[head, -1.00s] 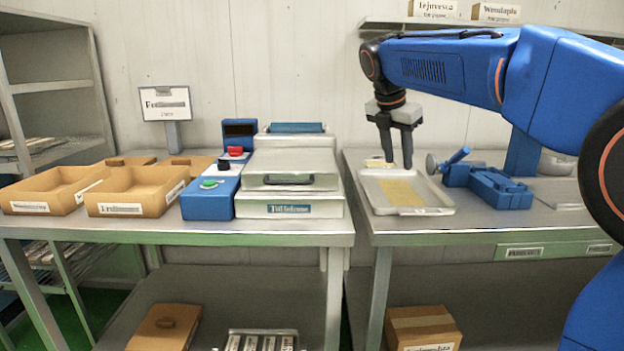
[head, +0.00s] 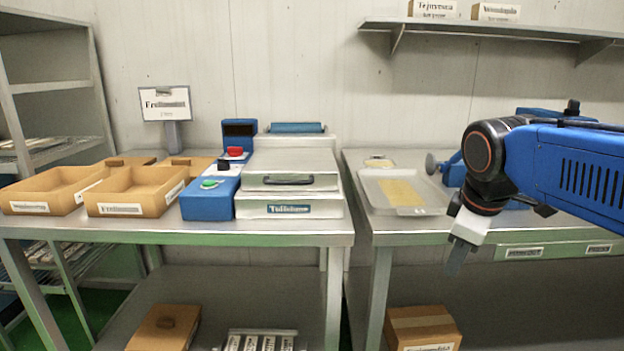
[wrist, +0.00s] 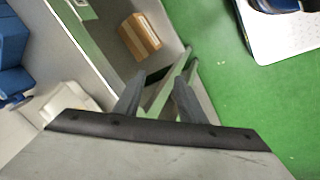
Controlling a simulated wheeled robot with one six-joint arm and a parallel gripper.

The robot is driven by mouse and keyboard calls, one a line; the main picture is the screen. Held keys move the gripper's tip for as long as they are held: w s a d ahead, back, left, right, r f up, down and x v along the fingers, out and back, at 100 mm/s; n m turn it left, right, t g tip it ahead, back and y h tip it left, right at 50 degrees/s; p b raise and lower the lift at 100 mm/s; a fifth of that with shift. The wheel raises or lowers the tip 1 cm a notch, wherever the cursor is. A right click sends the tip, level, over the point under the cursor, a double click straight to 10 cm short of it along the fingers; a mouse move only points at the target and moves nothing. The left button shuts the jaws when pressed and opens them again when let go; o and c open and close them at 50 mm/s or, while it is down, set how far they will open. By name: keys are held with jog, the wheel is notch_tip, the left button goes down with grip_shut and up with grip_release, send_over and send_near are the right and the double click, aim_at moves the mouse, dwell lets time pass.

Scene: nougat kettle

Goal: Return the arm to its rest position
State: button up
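My gripper (head: 456,262) hangs in front of the right table's front edge in the head view, below the blue arm. In the wrist view my gripper (wrist: 158,92) shows two dark fingers standing apart with nothing between them. Beyond them are table legs and the green floor. My blue arm (head: 575,165) reaches in from the right in the head view, folded back and low, and hides part of the blue device on the right table.
The right table (head: 400,232) carries a light tray (head: 440,208) with a yellow sheet and a blue device (head: 452,174). The left table (head: 300,228) holds cardboard trays (head: 130,195) and a grey press (head: 290,180). A cardboard box (head: 420,325) sits below. Green floor (wrist: 245,110) is open.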

jog(key=s+f+m+y, duration=0.1)
jog(key=s+f+m, duration=0.9)
jog(key=s+f, duration=0.3)
jog(key=shift+s+d+f+t, duration=0.15)
jog(key=shift+d+f+t, duration=0.1)
jog(key=shift+t, duration=0.15)
